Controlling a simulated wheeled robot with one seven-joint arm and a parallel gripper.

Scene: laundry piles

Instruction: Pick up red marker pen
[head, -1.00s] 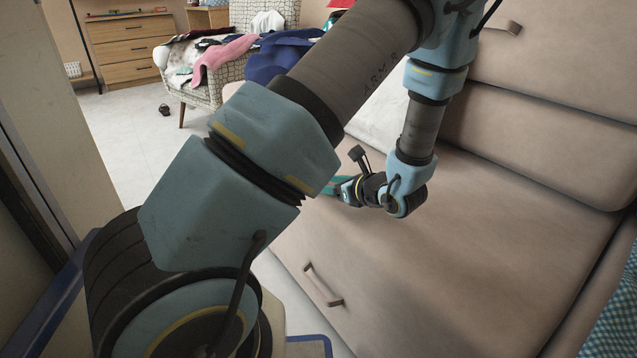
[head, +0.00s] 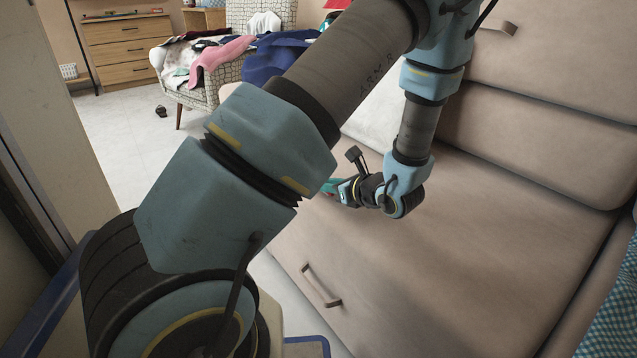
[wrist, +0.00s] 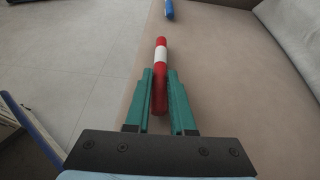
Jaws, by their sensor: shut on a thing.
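The red marker pen (wrist: 161,52) is red with a white band and shows in the wrist view, pointing away from my gripper (wrist: 161,85). The two green fingers are shut on its near part, one on each side. In the head view my gripper (head: 331,188) is low over the front part of the beige sofa (head: 440,240), partly hidden behind my own arm. I cannot tell whether the pen still touches the seat.
A blue object (wrist: 169,9) lies farther along the seat in the wrist view. Grey tiled floor (wrist: 70,50) is to the left, beyond the seat edge. An armchair (head: 240,15) heaped with clothes and a wooden dresser (head: 130,45) stand at the back left.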

